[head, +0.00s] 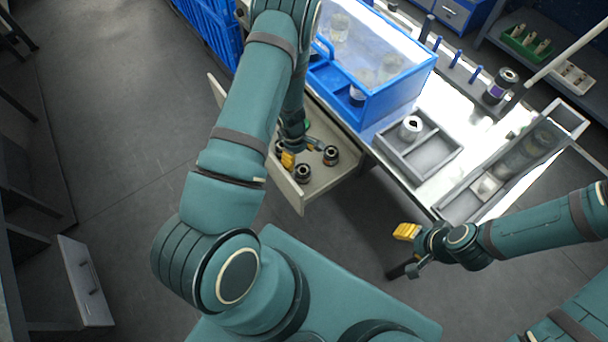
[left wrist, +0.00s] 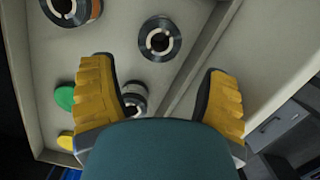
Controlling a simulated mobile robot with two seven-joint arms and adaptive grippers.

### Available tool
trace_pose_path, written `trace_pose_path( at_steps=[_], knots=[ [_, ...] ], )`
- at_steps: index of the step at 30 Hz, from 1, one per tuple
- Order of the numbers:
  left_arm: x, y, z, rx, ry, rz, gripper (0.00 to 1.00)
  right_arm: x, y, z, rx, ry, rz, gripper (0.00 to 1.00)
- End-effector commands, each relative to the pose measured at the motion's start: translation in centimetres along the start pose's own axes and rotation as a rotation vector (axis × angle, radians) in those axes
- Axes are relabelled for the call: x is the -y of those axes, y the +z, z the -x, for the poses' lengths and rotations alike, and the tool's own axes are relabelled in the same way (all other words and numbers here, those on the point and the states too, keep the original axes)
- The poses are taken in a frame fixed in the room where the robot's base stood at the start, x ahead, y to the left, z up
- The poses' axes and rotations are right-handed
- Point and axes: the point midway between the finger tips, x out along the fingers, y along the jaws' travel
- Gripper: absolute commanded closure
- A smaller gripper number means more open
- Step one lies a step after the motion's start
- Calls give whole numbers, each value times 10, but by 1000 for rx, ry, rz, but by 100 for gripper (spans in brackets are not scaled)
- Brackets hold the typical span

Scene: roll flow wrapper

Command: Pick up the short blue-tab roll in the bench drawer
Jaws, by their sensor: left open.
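The bench drawer (head: 288,193) is pulled out and holds several short dark rolls with pale cores. In the head view one roll (head: 303,173) lies near the front and another roll (head: 330,155) lies to its right. My left gripper (head: 289,160) is down at the drawer, partly hidden by my arm. In the left wrist view its yellow fingers are open and empty, with one roll (left wrist: 160,40) beyond and between the tips. Another roll (left wrist: 135,97) sits close beside the left finger, and one (left wrist: 72,10) is at the top left. I cannot make out a blue tab on any roll. My right gripper (head: 407,232) hangs apart, right of the drawer.
Green (left wrist: 65,97) and yellow (left wrist: 66,141) discs lie in the drawer by the left finger. A drawer wall (left wrist: 205,55) runs close to the right finger. A blue-framed clear box (head: 372,97) and a grey divided tray (head: 431,157) stand on the bench.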

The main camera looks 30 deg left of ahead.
Motion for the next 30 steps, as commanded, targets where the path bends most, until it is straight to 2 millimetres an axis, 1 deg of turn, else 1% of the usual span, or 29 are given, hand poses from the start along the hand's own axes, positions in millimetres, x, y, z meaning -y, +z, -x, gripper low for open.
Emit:
trace_pose_path(
  at_steps=[1, 3, 6, 14, 22, 25, 30],
  knots=[
    [0, -1, -12, 0, -1, 1, 24, -2, 0, -5, -2, 0, 0, 53],
    [0, 0, -24, 1, -1, 0, 24, -3, -1, -7, -3, 0, 0, 53],
    [0, 0, -34, 0, -1, 0, 24, -4, -1, -10, -5, 0, 0, 53],
    [0, 1, -47, 0, 0, -1, 24, -5, -2, -13, -7, 1, 0, 53],
    [0, 4, -85, 0, -1, 0, 24, -9, -3, -25, -12, 1, 1, 53],
    [0, 5, -92, 0, 0, -2, 24, -10, -3, -26, -14, 1, 1, 53],
    [0, 6, -92, 1, -1, -2, 24, -10, -3, -26, -14, 1, 1, 53]
  ],
)
